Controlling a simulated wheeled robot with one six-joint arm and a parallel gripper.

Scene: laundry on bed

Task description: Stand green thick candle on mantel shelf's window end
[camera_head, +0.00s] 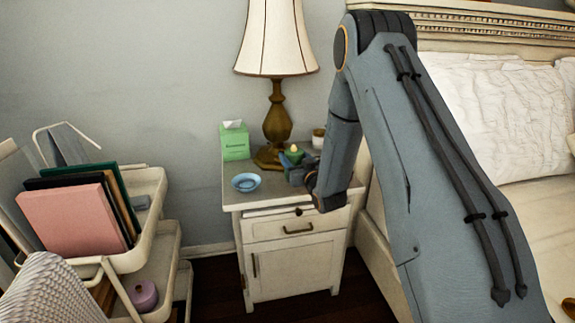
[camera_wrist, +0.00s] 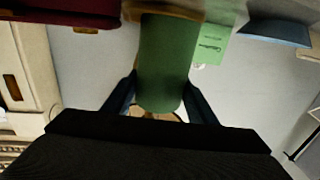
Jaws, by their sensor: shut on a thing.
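The green thick candle (camera_wrist: 165,55) stands out between the two blue fingers of my gripper (camera_wrist: 160,97) in the wrist view. My gripper is shut on it. In the head view the candle (camera_head: 293,151) shows only as a small green patch with a yellowish top, by the lamp base. My gripper (camera_head: 293,166) is over the right part of the nightstand top there, partly hidden by my arm. I cannot tell whether the candle's base touches the nightstand. No mantel shelf or window is in view.
The nightstand (camera_head: 290,262) holds a lamp (camera_head: 277,125), a green box (camera_head: 235,143), a blue bowl (camera_head: 246,182) and a small pot (camera_head: 318,138). A cart (camera_head: 150,220) with books (camera_head: 75,215) stands left. The bed (camera_head: 530,210) is right, behind my arm.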

